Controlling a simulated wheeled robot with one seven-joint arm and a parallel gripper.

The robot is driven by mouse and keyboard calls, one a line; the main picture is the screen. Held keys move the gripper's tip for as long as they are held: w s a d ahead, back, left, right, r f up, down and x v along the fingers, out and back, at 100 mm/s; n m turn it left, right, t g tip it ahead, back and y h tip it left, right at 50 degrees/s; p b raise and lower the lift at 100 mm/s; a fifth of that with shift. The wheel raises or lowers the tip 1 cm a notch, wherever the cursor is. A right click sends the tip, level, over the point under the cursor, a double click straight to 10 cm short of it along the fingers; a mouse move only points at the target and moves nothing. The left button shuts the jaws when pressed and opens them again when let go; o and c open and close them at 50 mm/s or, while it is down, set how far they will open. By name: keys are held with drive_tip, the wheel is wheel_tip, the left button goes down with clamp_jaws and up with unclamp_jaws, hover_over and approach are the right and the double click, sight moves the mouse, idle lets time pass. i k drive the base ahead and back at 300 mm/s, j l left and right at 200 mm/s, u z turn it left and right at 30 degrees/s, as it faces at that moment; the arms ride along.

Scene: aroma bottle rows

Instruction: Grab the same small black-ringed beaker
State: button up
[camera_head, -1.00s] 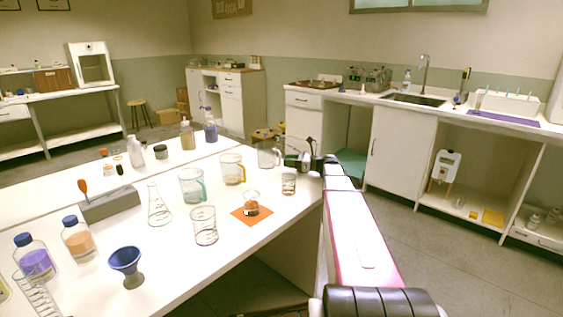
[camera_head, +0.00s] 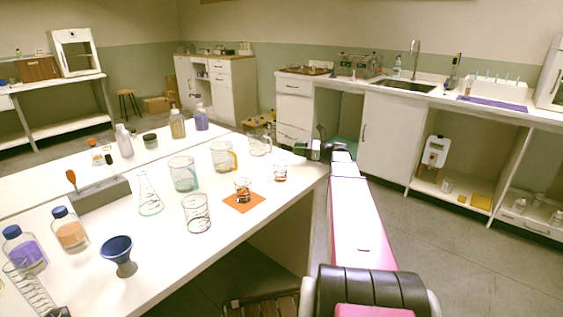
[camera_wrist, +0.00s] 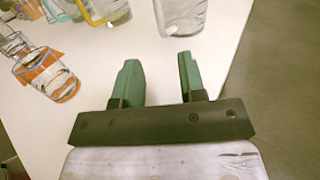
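A larger beaker (camera_head: 197,213), a beaker with a yellow handle (camera_head: 223,157), a teal-handled one (camera_head: 184,174) and a clear one (camera_head: 260,143) crowd around. A blue funnel (camera_head: 117,252) and bottles stand at left. Floor (camera_head: 400,240) lies beyond the table's right edge.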

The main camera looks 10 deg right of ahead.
sight(244, 192)
drive_tip(key=k+l, duration=0.1)
drive_tip(key=l, duration=0.25)
drive_tip(key=k+l, duration=0.1)
drive_tip(key=l, duration=0.25)
drive_tip(key=k+l, duration=0.1)
drive_tip(key=l, duration=0.25)
drive_tip(key=k+l, duration=0.1)
drive_tip(key=l, duration=0.25)
